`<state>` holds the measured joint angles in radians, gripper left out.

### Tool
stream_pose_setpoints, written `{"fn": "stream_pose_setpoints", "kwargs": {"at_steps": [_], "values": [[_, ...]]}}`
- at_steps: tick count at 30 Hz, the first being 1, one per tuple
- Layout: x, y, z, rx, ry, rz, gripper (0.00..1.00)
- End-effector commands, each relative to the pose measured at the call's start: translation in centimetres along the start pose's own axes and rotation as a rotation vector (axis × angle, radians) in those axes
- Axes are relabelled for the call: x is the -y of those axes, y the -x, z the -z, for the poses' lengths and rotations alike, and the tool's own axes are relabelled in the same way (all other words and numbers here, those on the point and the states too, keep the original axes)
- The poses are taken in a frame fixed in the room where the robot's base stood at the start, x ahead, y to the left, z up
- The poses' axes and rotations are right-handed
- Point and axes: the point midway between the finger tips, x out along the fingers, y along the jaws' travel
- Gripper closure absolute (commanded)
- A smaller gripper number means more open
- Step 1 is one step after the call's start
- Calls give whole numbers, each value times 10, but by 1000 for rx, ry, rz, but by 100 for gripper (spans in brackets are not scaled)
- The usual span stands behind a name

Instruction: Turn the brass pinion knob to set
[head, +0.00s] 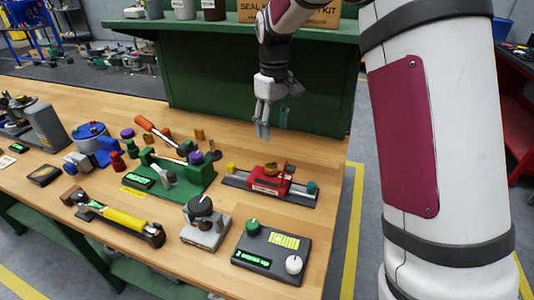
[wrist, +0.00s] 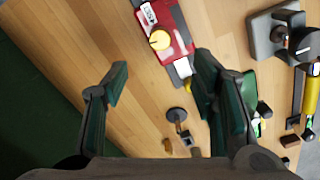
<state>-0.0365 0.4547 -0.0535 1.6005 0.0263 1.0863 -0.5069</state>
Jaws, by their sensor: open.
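The red valve actuator (head: 268,181) sits on a dark rail (head: 236,178) on the wooden bench, with a small display on its front. The brass pinion knob (head: 271,168) is on its top. In the wrist view the knob (wrist: 160,40) shows as a yellow disc with a dark pointer line, on the red body (wrist: 175,25). My gripper (head: 263,122) hangs above the bench, behind and above the actuator, pointing down. In the wrist view its jaws (wrist: 161,73) are apart and empty. The knob lies beyond the fingertips, not touched by them.
A black box (head: 272,252) with green and white knobs is at the front right. A grey block with a black knob (head: 205,222) stands beside it. A green fixture (head: 185,178) with an orange-handled lever is left of the actuator. A green panel (head: 210,80) rises behind.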

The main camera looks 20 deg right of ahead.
Motion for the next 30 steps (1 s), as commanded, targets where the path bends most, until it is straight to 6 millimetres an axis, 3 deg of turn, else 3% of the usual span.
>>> {"fn": "stream_pose_setpoints", "kwargs": {"at_steps": [5, 21, 30], "values": [[0, -16, 0, 4, 2, 2, 48], [0, -114, -1, 4, 0, 2, 48], [0, -137, 0, 1, 0, 1, 48]]}}
